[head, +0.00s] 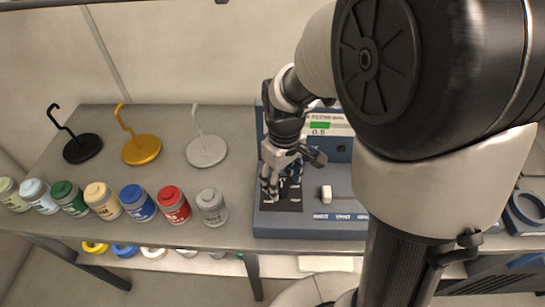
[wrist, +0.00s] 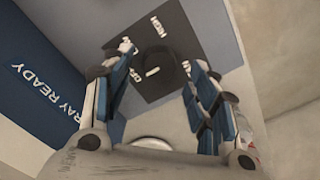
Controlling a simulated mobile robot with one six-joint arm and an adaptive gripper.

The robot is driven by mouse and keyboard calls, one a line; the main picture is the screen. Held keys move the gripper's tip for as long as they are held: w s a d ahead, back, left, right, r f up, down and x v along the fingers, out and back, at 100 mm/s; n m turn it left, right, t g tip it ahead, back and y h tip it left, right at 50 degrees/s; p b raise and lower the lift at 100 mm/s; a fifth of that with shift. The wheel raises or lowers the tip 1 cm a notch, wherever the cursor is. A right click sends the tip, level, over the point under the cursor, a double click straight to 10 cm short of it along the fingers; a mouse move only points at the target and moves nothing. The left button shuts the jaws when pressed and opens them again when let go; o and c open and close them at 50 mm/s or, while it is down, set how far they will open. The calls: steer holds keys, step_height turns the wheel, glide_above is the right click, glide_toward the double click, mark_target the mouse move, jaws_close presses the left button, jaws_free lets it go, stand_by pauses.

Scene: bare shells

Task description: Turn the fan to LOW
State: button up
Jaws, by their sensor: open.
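The fan control is a round dark knob (wrist: 157,62) with a short pale mark on it, seen in the wrist view. The words are tilted and partly unclear, so I cannot tell which setting the mark points to. My gripper (wrist: 160,80) is open, with one finger on each side of the knob; contact is not clear. In the head view my gripper (head: 278,188) points down over the black plate (head: 284,202) on the blue console (head: 310,222), hiding the knob.
A white switch (head: 326,192) stands right of the plate, and a green-lit display (head: 320,125) is behind. Several coloured jars (head: 138,202) and hook stands (head: 142,148) occupy the bench's left side. My arm hides much of the right side.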

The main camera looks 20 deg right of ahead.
mark_target(284, 188)
steer(key=shift+f, duration=1.25)
steer(key=shift+c, duration=0.5)
steer(key=c, duration=1)
steer(key=shift+r+m, duration=0.1)
steer(key=shift+m, duration=0.3)
steer(key=m+p, duration=0.2)
steer(key=m, duration=0.2)
steer(key=shift+m, duration=0.3)
steer(key=m+p, duration=0.1)
steer(key=m, duration=0.5)
steer(key=shift+p, duration=0.3)
steer(key=shift+m, duration=0.3)
